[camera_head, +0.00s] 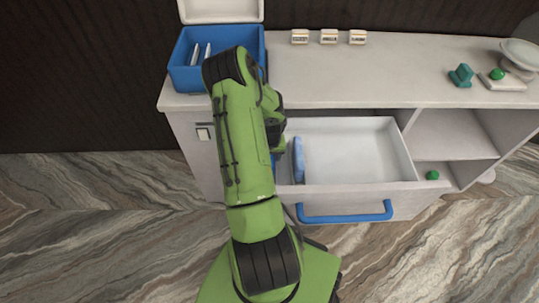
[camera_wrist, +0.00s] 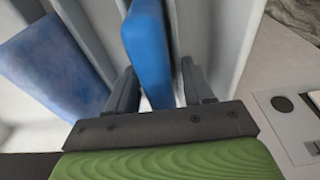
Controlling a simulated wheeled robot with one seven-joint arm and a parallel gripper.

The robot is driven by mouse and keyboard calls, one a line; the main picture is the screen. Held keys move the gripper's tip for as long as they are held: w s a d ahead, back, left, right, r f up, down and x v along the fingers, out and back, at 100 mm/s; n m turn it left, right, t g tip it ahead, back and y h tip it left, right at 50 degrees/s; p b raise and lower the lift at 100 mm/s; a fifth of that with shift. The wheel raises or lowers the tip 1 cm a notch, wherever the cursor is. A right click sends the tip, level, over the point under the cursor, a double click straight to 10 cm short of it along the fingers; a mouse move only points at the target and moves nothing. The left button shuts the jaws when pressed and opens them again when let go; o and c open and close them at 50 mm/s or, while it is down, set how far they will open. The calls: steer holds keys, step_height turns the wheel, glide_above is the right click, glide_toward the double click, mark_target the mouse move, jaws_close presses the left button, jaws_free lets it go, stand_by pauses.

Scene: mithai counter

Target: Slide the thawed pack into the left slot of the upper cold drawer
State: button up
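In the wrist view, a plain bright blue pack (camera_wrist: 148,45) stands on edge between the two fingers of my gripper (camera_wrist: 160,88). Narrow gaps show beside the pack near the fingertips, so my gripper looks open around it. In the head view only a sliver of this pack (camera_head: 274,162) shows beside my arm, at the left side of the open drawer (camera_head: 350,125). A paler, mottled blue pack (camera_head: 298,160) stands upright to its right; it also shows in the wrist view (camera_wrist: 52,65). My arm hides the drawer's left end and most of my gripper in the head view.
A blue box (camera_head: 185,78) with its lid open holds pale packs on the counter. Several small labelled boxes (camera_head: 329,37) stand at the back. A scale (camera_head: 505,78) with green weights is at right. The drawer's right part is empty, with a blue handle (camera_head: 345,212) in front.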

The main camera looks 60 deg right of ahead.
steer(key=shift+o, duration=0.6)
steer(key=shift+r, duration=0.1)
step_height(320, 180, up, 15)
steer(key=s+a+p, duration=0.1)
steer(key=a+p, duration=0.1)
steer(key=p, duration=0.1)
steer(key=shift+r+p, duration=0.2)
steer(key=shift+p, duration=0.2)
